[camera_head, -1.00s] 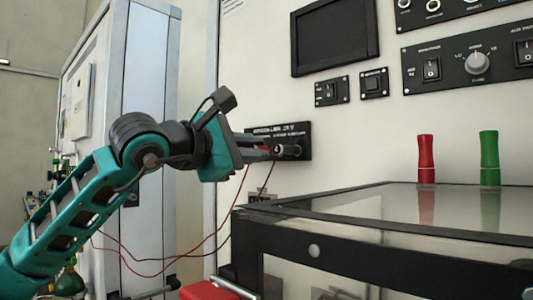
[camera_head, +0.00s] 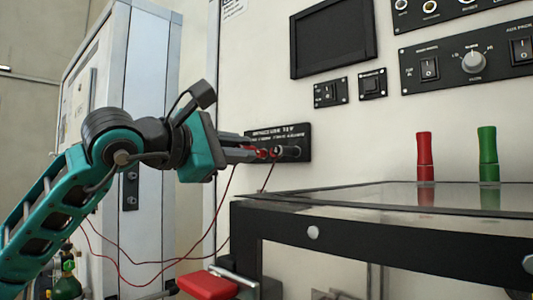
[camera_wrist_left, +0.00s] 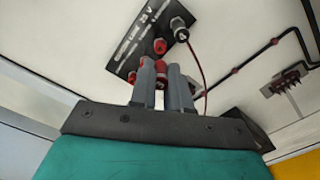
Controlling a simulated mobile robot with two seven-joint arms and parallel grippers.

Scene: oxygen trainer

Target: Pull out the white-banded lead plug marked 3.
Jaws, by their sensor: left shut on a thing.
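My left gripper (camera_head: 256,154) is shut on a red plug (camera_wrist_left: 161,68), held between its two fingers in the left wrist view. Its white band and number cannot be made out. The plug's tip is clear of the black socket panel (camera_wrist_left: 128,58), with a small gap to the red socket (camera_wrist_left: 160,46). The panel (camera_head: 296,131) also shows on the wall in the head view. A second, dark plug with a pale end (camera_head: 288,152) stays in the panel beside the red socket. My right gripper is not in view.
A thin red lead (camera_head: 214,238) hangs in a loop below the gripper. A black-framed glass-topped case (camera_head: 380,246) stands at right, with a red (camera_head: 424,156) and a green cylinder (camera_head: 488,156) on it. A red block (camera_head: 208,284) lies below.

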